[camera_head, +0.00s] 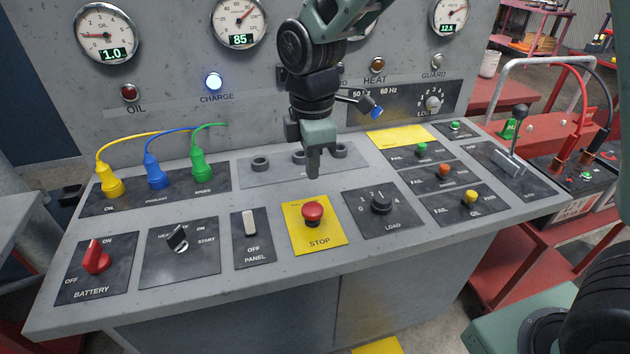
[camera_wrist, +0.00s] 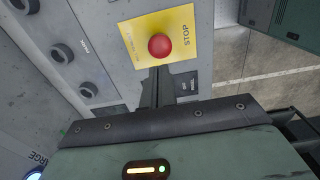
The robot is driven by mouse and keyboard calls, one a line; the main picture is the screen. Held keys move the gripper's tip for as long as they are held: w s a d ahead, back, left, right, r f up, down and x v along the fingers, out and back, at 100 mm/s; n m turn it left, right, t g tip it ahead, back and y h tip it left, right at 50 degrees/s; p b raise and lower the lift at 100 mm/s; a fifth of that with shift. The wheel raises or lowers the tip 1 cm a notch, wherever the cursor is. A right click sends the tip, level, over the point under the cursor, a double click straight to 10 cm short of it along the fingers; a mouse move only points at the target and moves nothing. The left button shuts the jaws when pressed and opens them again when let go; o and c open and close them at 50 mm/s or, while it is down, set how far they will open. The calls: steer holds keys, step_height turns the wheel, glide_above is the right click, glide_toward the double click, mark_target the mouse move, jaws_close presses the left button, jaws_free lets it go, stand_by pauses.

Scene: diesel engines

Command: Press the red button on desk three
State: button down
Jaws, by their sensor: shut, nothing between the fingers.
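The red button (camera_head: 313,213) is a mushroom-shaped knob on a yellow plate (camera_head: 321,238) marked STOP, on the sloped grey desk (camera_head: 190,280). My gripper (camera_head: 313,176) is shut and empty, pointing down above and just behind the button. In the head view a small gap shows between the fingertips and the button. In the wrist view the red button (camera_wrist: 159,46) lies just beyond the fingertips (camera_wrist: 160,72), which overlap the edge of the yellow plate (camera_wrist: 180,22). Whether they touch anything there I cannot tell.
Left of the button are a panel switch (camera_head: 250,223), a start knob (camera_head: 177,238) and a red battery switch (camera_head: 96,257). A load knob (camera_head: 381,202) is close on the right. Coloured cable plugs (camera_head: 155,175) stand at the back left. A lever (camera_head: 515,145) rises at the right.

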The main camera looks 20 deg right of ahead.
step_height(320, 180, up, 6)
stand_by(0.5)
